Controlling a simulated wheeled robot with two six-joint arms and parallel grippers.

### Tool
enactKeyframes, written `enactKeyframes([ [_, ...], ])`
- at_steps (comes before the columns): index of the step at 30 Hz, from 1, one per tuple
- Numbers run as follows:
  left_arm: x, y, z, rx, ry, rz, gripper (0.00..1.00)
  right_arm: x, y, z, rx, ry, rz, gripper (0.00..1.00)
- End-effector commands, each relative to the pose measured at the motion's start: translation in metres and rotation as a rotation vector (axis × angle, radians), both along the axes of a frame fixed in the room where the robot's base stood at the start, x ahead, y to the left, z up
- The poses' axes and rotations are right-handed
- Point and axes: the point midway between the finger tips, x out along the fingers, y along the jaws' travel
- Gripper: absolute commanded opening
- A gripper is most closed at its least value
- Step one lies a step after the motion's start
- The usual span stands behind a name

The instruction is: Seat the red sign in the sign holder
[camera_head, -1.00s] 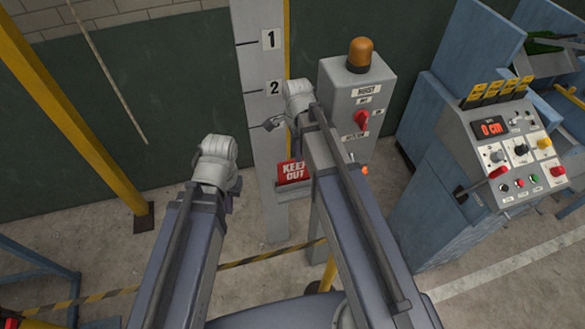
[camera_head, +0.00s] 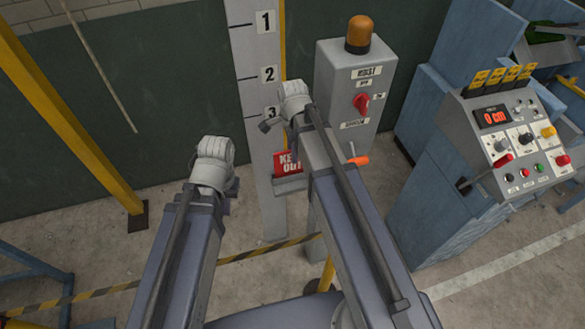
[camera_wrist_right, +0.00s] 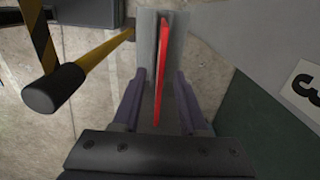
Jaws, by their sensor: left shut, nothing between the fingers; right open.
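The red sign (camera_head: 285,163) with white lettering stands in the grey sign holder (camera_head: 287,184) in front of the grey post, partly hidden by my right arm. In the right wrist view the sign (camera_wrist_right: 160,65) shows edge-on as a thin red strip along the grey holder (camera_wrist_right: 147,45). My right gripper (camera_wrist_right: 158,80) is open, its fingers on either side of the strip, with gaps showing. Whether the sign's lower edge is fully down in the holder cannot be told. My left gripper (camera_head: 231,192) is shut and empty, left of the holder.
A grey numbered post (camera_head: 250,95) rises behind the holder. A grey switch box (camera_head: 340,90) with an orange lamp (camera_head: 359,33) stands to the right, beyond it a blue control console (camera_head: 505,130). A yellow-black striped bar (camera_head: 262,249) crosses below.

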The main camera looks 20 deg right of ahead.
Motion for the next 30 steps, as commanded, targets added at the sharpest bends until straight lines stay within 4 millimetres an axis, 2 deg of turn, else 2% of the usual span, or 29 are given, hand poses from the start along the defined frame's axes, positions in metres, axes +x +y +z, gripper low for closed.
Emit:
enactKeyframes([
  [1, 0.0, 0.0, -0.014, 0.0, 0.0, -0.001, 0.0, -0.001, 0.001, -0.014, 0.0, 0.0, 0.0, 0.42],
  [5, 0.0, 0.0, -0.027, 0.0, 0.0, 0.0, 0.0, 0.0, 0.001, -0.027, 0.0, 0.0, 0.0, 0.42],
  [14, 0.0, 0.0, -0.027, 0.0, 0.0, 0.0, 0.0, 0.0, 0.0, -0.027, 0.0, 0.0, 0.0, 0.42],
  [25, 0.0, 0.0, -0.027, 0.0, 0.0, 0.0, 0.0, 0.0, 0.0, -0.027, 0.0, 0.0, 0.0, 0.01],
  [30, 0.0, 0.0, -0.027, 0.0, 0.0, 0.0, 0.0, 0.0, 0.001, -0.027, 0.0, 0.0, 0.0, 0.0],
])
